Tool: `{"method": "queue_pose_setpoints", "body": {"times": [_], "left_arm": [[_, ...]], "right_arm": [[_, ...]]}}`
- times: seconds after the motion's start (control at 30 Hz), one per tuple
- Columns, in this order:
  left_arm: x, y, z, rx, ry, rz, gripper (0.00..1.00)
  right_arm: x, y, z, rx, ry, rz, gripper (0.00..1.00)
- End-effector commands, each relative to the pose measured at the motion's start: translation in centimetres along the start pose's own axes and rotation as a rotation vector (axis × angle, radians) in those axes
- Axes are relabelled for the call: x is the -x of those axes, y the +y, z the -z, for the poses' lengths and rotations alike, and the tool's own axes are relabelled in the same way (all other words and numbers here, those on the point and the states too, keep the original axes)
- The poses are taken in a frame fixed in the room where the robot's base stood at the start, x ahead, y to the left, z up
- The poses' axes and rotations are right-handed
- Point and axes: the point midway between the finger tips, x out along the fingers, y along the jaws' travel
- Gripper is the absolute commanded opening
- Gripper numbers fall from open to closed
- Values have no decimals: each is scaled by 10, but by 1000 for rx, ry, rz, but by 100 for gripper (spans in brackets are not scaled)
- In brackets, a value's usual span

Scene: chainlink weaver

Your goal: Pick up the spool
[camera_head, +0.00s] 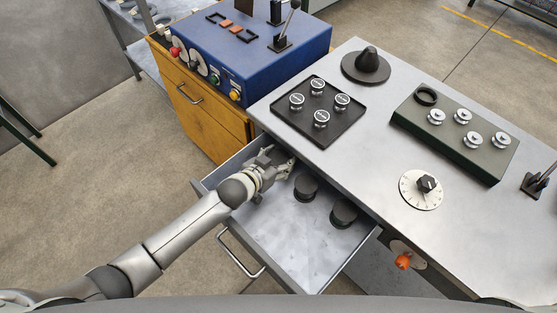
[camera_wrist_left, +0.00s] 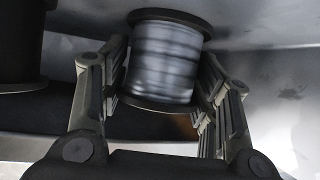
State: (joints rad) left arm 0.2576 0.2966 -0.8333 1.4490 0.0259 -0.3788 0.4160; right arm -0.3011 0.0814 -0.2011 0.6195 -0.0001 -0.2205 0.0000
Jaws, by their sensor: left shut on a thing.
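An open grey drawer (camera_head: 280,255) pulls out under the metal bench. Two dark spools, a rear one (camera_head: 306,186) and a front one (camera_head: 344,213), stand upright in it. My left gripper (camera_head: 283,163) reaches into the back left of the drawer. In the left wrist view my left gripper (camera_wrist_left: 160,98) is shut on a spool (camera_wrist_left: 165,62) with dark flanges and shiny silver wire, one finger on each side. In the head view this held spool is mostly hidden by the gripper. Another dark spool (camera_wrist_left: 22,45) shows at the left of the wrist view. My right gripper does not show.
The bench top (camera_head: 375,185) overhangs the drawer's back. On it are a black tray (camera_head: 318,136) with several round pieces, a dark cone (camera_head: 367,62), a green block (camera_head: 455,133) and a dial (camera_head: 420,190). A blue control box (camera_head: 290,60) stands behind left. The drawer's front is clear.

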Motion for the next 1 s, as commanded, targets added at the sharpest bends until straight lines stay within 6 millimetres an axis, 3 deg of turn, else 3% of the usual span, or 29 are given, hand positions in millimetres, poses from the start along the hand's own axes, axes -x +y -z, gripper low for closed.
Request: {"method": "queue_pose_setpoints", "body": {"times": [0.2,0.47,0.53,0.8,1.0], "left_arm": [[5,0,12,-1,8,-1,17],[42,0,-12,1,3,-1,17],[50,0,11,-1,14,-2,17],[80,0,67,-2,13,-1,17],[97,0,97,-1,9,-1,17]], "right_arm": [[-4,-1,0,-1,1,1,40],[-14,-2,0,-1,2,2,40],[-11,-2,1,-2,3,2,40],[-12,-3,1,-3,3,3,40],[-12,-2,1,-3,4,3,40]]}}
